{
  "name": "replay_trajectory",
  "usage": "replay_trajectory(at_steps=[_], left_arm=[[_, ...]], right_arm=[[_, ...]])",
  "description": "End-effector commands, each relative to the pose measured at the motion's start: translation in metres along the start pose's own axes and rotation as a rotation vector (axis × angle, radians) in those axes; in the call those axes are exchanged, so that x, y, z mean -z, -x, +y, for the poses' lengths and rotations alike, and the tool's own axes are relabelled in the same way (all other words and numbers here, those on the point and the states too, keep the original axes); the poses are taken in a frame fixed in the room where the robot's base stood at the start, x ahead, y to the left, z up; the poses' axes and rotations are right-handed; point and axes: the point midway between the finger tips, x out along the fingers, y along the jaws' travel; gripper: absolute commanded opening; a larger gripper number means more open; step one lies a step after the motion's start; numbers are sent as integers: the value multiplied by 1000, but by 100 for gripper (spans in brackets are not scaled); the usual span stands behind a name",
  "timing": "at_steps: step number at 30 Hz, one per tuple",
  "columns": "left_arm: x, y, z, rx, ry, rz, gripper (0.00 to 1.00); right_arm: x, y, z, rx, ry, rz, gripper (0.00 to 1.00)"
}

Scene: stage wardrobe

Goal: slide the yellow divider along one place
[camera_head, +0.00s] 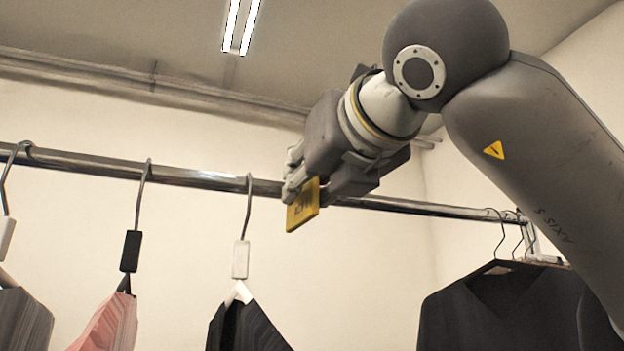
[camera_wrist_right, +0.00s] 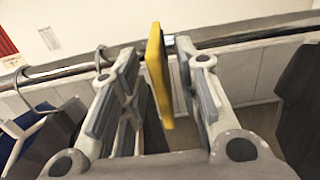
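The yellow divider (camera_head: 302,207) hangs on the metal rail (camera_head: 205,178), right of the hanger with the white tag. It has dark marking on its face. My right gripper (camera_head: 312,184) is at the rail, around the divider, and hides its upper part in the head view. In the right wrist view the yellow divider (camera_wrist_right: 158,75) stands edge-on between the two fingers of my right gripper (camera_wrist_right: 157,50). A gap shows on each side of it, so the fingers are open and not pressed on it. My left gripper is not in view.
Left of the divider hang hangers with a white tag (camera_head: 240,259), a black tag (camera_head: 131,251) and another pale tag (camera_head: 6,236), bearing garments. Dark garments (camera_head: 490,308) hang at the right end. The rail between divider and dark garments looks bare.

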Motion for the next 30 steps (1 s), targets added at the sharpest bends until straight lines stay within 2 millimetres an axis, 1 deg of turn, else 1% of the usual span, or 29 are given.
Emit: replay_trajectory(at_steps=[5, 8, 11, 18, 21, 25, 30], left_arm=[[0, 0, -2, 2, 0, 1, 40], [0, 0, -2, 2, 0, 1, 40], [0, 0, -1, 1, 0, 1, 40], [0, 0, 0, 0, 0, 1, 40], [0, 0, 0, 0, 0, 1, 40], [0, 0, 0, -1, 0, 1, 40], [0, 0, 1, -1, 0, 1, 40]], right_arm=[[0, 0, 0, 0, 0, 1, 30], [0, 7, 0, 0, 1, 0, 30], [-1, 21, 0, 0, 1, -3, 30], [-1, 74, 0, 0, 1, -4, 30], [-1, 92, 0, 0, 1, -3, 30], [0, 110, 0, 0, 0, -2, 30], [0, 120, 0, 0, 0, 0, 30]])
